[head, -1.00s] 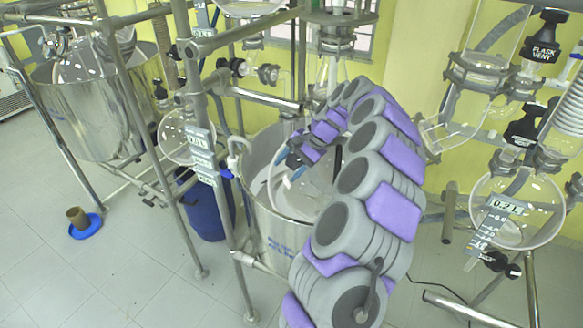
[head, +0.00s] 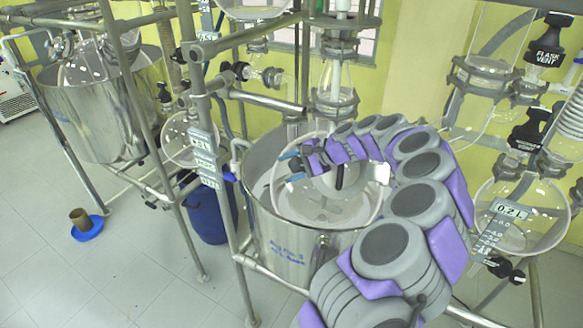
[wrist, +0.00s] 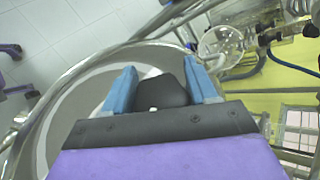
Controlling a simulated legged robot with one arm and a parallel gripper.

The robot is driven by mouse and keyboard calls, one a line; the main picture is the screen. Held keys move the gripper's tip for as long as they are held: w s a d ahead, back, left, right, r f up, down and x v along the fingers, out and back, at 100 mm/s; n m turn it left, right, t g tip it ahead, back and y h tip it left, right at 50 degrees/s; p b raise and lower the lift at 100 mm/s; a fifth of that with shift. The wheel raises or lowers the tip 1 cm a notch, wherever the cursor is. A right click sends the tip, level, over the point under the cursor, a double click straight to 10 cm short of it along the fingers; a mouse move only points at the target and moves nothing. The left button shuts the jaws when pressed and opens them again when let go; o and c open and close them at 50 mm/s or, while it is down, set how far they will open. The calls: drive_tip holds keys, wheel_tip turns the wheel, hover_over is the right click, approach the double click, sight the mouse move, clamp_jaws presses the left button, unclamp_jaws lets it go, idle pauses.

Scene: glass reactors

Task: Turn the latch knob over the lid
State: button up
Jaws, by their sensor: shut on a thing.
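My gripper (head: 291,166) is over the open-looking top of the middle steel vessel (head: 283,240), with its blue fingertips towards the left side. In the wrist view the two blue fingers of my gripper (wrist: 160,86) stand on either side of a rounded black knob (wrist: 161,93), and the gripper is shut on it. The knob's underside and mount are hidden by the gripper. A clear, shiny lid surface (head: 318,207) shows below my gripper inside the vessel's rim. In the head view I cannot make out the knob clearly.
Steel frame posts (head: 207,125) stand close on the left. A glass flask (head: 520,215) hangs at the right. A blue barrel (head: 212,212) and a blue dish (head: 88,229) are on the floor. Open floor lies at the lower left.

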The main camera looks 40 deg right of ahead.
sight(291, 159)
drive_tip(key=o, duration=1)
drive_tip(key=shift+c, duration=0.2)
drive_tip(key=shift+r, duration=0.1)
wheel_tip(291, 159, up, 3)
drive_tip(key=shift+w+d+r, duration=0.1)
drive_tip(key=shift+r, duration=0.1)
drive_tip(key=shift+s, duration=0.35)
drive_tip(key=s+a+r+b, duration=0.1)
drive_tip(key=s+a, duration=0.7)
drive_tip(key=s, duration=0.5)
drive_tip(key=shift+s+a+r, duration=0.15)
drive_tip(key=shift+s+a, duration=0.05)
drive_tip(key=shift+d, duration=0.1)
